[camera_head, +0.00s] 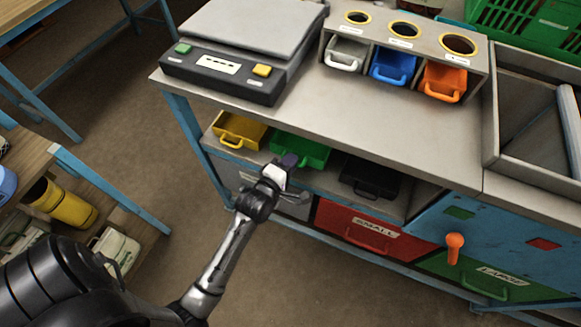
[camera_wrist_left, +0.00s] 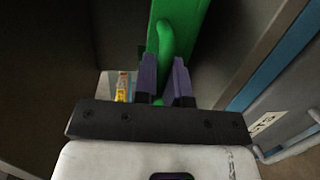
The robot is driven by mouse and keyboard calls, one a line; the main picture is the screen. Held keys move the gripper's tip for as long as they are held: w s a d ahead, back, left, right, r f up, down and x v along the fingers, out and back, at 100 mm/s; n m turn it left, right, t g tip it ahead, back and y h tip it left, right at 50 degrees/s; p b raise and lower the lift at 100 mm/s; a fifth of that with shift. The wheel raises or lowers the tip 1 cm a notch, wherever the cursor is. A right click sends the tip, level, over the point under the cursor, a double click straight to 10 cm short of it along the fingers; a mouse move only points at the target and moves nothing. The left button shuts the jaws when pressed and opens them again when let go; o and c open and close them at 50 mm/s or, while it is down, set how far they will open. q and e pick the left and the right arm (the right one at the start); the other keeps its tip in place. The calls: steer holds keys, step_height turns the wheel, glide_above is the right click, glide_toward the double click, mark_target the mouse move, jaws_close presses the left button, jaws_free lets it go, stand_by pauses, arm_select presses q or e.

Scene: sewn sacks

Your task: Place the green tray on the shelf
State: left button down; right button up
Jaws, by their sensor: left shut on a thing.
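The green tray (camera_head: 314,153) is at the shelf (camera_head: 330,181) under the bench top, between a yellow tray and a black tray. My left gripper (camera_head: 287,162) is at the tray's front, shut on its handle. In the left wrist view the purple fingers (camera_wrist_left: 166,78) close around the green handle (camera_wrist_left: 165,40), with the green tray (camera_wrist_left: 190,14) beyond. The bench top hides the tray's rear part, and I cannot tell how fully it rests on the shelf. My right gripper is out of view.
The yellow tray (camera_head: 240,131) stands to the left and the black tray (camera_head: 371,179) to the right. A scale (camera_head: 240,57) and white, blue and orange bins are on the bench top (camera_head: 400,120). Red (camera_head: 360,229) and green drawers are below. The floor in front is clear.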

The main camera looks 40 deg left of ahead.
arm_select(q)
step_height(320, 180, down, 3)
steer(key=shift+w+r+b, duration=0.1)
steer(key=shift+r+b, duration=0.1)
steer(key=shift+b, duration=0.25)
steer(key=c, duration=1.2)
jaws_free()
